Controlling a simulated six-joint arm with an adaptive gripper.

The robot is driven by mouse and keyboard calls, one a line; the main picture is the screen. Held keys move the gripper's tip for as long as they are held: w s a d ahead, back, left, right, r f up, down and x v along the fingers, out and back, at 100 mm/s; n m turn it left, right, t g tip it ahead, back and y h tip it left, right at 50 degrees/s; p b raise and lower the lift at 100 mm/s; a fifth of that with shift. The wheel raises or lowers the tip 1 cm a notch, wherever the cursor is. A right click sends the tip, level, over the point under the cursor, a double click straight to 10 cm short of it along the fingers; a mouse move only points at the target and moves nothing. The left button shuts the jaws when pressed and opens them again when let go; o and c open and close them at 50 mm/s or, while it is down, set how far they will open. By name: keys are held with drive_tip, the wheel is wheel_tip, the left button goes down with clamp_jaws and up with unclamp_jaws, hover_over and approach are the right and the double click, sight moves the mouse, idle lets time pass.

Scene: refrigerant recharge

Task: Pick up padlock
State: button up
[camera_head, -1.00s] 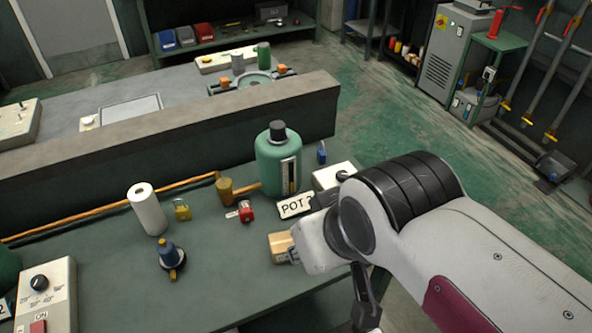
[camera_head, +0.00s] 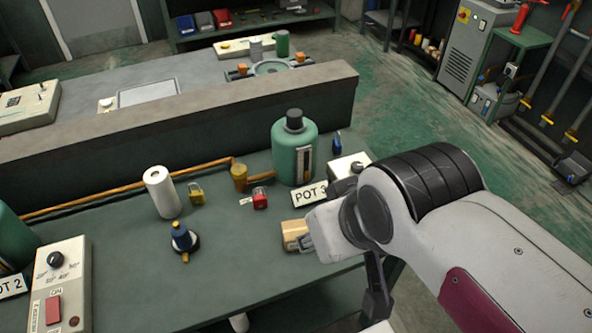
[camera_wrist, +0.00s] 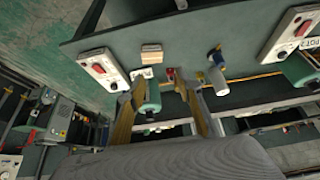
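A yellow padlock (camera_head: 196,194) stands on the green bench, just right of the white paper roll (camera_head: 162,192). A small red lock-like item (camera_head: 260,199) with a white tag lies farther right, before the POT 3 sign (camera_head: 310,194); it also shows in the wrist view (camera_wrist: 170,74). The yellow padlock is not clear in the wrist view.
A blue valve-like fitting (camera_head: 182,240) stands near the front of the bench. A control box (camera_head: 60,290) is at left and another (camera_head: 347,168) at right. A low wall (camera_head: 180,120) closes the back.

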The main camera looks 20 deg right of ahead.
drive_tip(key=m+g+y, duration=0.4)
drive_tip(key=m+g, duration=0.1)
drive_tip(key=m, duration=1.4)
hover_over(258, 195)
drive_tip(key=d, duration=0.3)
wheel_tip(258, 195, down, 20)
drive_tip(key=shift+s+a+f+m+y, duration=0.1)
drive_tip(key=shift+f+m+y, duration=0.1)
drive_tip(key=shift+m+y, duration=0.1)
drive_tip(key=shift+x, duration=1.3)
